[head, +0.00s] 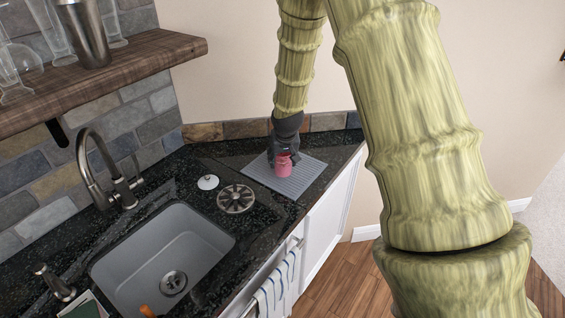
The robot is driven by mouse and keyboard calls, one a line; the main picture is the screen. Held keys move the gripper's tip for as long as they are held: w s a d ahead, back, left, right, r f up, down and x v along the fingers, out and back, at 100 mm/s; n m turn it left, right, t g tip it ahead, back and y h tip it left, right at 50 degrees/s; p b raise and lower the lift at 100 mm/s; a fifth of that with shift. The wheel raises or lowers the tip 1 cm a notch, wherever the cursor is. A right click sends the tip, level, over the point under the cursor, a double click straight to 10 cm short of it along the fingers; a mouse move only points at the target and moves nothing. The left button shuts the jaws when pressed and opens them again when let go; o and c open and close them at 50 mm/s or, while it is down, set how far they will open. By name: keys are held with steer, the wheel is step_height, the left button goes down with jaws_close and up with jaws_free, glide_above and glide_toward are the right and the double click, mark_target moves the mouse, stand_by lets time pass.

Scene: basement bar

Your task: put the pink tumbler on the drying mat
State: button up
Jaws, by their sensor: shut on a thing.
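The pink tumbler (283,167) is in my gripper (286,152), over the middle of the grey ribbed drying mat (302,181). My gripper comes down from above and is shut on the tumbler, covering its upper part. The tumbler looks upright. I cannot tell from this view whether its base touches the mat. The mat lies on the dark counter in the corner, right of the sink.
The sink (160,260) and curved faucet (105,170) are further left. A wooden shelf (120,70) with glasses and a metal cup hangs above. A striped towel (275,290) hangs in front.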

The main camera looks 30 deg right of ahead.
steer(key=shift+s+f, duration=0.15)
steer(key=shift+f, duration=0.15)
steer(key=shift+p+x, duration=0.55)
steer(key=shift+x, duration=0.4)
steer(key=shift+s+a, duration=0.15)
steer(key=shift+s, duration=0.05)
steer(key=shift+f, duration=0.15)
steer(key=o, duration=1.2)
steer(key=shift+b+v, duration=1.55)
steer(key=shift+v, duration=4.55)
